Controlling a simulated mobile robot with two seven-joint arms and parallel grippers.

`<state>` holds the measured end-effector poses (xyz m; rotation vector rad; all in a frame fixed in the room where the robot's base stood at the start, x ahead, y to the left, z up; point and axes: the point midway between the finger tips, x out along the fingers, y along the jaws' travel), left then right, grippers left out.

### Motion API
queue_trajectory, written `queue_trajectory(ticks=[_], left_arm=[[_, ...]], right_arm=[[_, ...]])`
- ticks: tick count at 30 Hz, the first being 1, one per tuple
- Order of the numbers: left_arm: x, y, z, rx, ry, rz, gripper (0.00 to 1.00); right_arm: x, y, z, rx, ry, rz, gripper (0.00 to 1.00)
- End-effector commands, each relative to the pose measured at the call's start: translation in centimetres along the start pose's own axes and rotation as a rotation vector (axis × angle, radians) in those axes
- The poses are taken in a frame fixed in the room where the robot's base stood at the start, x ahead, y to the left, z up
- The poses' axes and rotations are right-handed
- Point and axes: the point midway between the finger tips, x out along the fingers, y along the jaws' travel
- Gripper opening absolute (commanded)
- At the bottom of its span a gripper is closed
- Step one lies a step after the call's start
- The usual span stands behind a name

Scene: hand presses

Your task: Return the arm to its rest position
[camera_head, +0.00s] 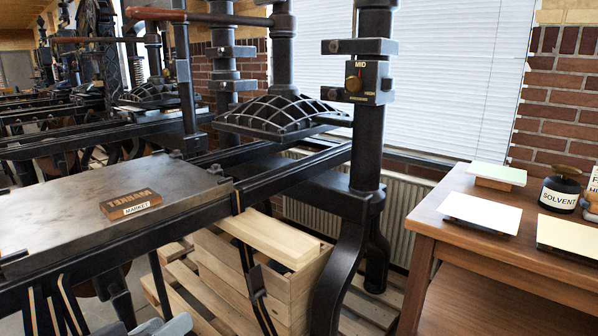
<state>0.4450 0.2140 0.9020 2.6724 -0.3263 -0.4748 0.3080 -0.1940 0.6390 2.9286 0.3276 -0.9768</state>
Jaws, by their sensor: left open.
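My left gripper (166,326) shows only in part, at the bottom edge left of centre. It is open, low in front of the press and apart from the type block. The rest of my left arm is cut off by the frame. My right gripper is out of view.
A wooden crate (270,262) stands under the press. A brown table (450,222) at right bears pale sheets on blocks and a solvent jar (560,192). The press frame's upright (367,130) stands between bed and table. More presses line the left back.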

Motion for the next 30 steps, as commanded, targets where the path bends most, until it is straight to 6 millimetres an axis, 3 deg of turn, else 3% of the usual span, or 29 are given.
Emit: queue_trajectory(ticks=[1, 3, 6, 9, 15, 17, 30], left_arm=[[-0.7, -1.0, 3.9, 0.045, -0.120, -0.055, 0.53], [-2.2, -2.3, 8.4, 0.109, -0.273, -0.125, 0.53], [-4.7, -3.8, 13.4, 0.183, -0.459, -0.200, 0.53], [-7.4, -4.9, 17.2, 0.240, -0.615, -0.257, 0.53], [-13.2, -6.3, 22.7, 0.329, -0.885, -0.340, 0.53], [-14.8, -6.6, 23.9, 0.352, -0.954, -0.359, 0.53], [-9.6, -6.0, 22.6, 0.383, -0.673, -0.275, 0.53]], right_arm=[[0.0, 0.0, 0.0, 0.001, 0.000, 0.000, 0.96], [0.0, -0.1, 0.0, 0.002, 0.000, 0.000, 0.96], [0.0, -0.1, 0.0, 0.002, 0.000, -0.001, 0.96], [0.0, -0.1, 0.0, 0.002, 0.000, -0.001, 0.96], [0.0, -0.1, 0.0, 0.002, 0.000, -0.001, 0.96], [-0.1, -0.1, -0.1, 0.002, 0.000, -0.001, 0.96], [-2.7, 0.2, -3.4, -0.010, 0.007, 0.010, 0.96]])
